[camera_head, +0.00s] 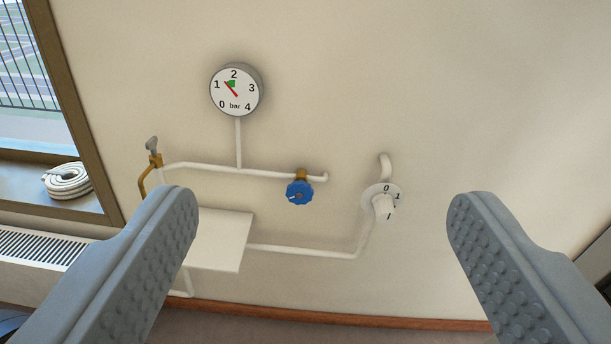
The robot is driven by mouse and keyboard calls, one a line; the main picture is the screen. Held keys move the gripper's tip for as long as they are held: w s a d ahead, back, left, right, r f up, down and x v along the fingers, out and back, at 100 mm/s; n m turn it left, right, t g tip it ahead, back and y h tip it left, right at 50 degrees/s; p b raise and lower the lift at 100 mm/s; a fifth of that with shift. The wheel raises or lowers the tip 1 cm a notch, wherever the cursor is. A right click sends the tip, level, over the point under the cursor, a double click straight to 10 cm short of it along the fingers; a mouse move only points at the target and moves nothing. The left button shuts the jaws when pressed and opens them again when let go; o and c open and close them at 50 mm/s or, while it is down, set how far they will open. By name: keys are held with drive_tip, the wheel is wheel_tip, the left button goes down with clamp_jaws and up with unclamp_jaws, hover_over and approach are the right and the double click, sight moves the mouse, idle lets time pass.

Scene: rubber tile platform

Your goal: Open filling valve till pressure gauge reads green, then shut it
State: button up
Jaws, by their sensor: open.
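The pressure gauge (236,90) is a round white dial on the wall, marked 0 to 4 bar. Its red needle points up-left between 1 and 2, at the left edge of a small green patch. Below it, a blue knob (299,193) sits on a brass fitting on the white pipe. A white rotary knob (383,205) with 0 and 1 marks is to its right. A brass tap with a grey lever (152,146) is at the left pipe end. Nothing visible labels which is the filling valve. My gripper (322,202) is open and empty, its fingers in the foreground, apart from the knobs.
White pipes (305,251) run along the wall. A white box-like panel (222,238) is partly behind my left finger. A coiled white hose (68,181) lies on the window sill at left, above a radiator (40,246). The wall at upper right is clear.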

drive_tip(key=w+f+n, duration=0.2)
drive_tip(key=w+f, duration=0.4)
drive_tip(key=w, duration=0.3)
drive_tip(key=n, duration=0.5)
approach(301, 196)
drive_tip(key=w, duration=1)
drive_tip(key=shift+w+f, duration=0.15)
drive_tip(key=shift+w, duration=0.25)
drive_tip(key=c, duration=1)
